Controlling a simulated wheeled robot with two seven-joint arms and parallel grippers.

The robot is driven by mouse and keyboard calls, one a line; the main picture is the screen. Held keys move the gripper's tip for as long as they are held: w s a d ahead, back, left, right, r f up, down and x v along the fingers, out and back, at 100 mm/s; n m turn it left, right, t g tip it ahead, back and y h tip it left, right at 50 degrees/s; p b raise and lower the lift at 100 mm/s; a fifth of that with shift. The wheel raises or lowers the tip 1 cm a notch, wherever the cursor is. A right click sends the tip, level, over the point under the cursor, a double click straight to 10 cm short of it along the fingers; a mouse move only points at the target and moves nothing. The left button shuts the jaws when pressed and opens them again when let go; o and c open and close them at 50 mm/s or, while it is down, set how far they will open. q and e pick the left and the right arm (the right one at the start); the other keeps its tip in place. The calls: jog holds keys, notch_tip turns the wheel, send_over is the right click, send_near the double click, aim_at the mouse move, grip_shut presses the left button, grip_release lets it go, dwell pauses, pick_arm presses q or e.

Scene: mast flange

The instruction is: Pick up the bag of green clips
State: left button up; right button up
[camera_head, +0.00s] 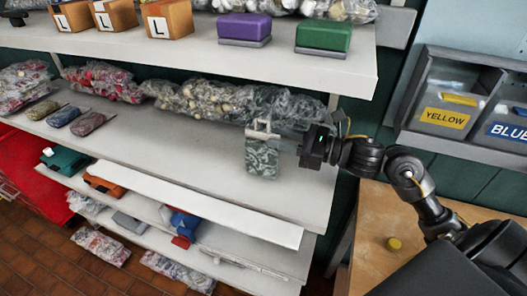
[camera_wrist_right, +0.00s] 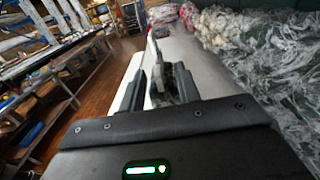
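The bag of green clips (camera_head: 262,160) is a clear bag with a green and white pattern, upright at the right part of the middle shelf. Its pale top is at my right gripper (camera_head: 278,137), which reaches in from the right. In the right wrist view, the two dark fingers of my right gripper (camera_wrist_right: 163,85) are closed around a thin pale piece, which looks like the top of the bag (camera_wrist_right: 155,60). I cannot tell whether the bag's lower end touches the shelf. My left gripper is not in view.
The middle shelf (camera_head: 200,150) has free room left of the bag. Clear bags of pale parts (camera_head: 215,100) lie along its back. The upper shelf (camera_head: 280,65) overhangs it, with purple (camera_head: 243,28) and green (camera_head: 323,36) boxes. Labelled bins (camera_head: 445,105) hang at the right.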

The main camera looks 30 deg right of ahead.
aim_at(262, 132)
jog(key=p+x, duration=0.3)
jog(key=x, duration=0.1)
jog(key=shift+r+p, duration=0.15)
jog(key=shift+p, duration=0.15)
jog(key=shift+w+a, duration=0.35)
jog(key=shift+a, duration=0.05)
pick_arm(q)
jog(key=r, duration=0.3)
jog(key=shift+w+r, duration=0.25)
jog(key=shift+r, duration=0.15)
pick_arm(e)
jog(key=shift+f, duration=0.25)
grip_shut()
jog(key=shift+d, duration=0.1)
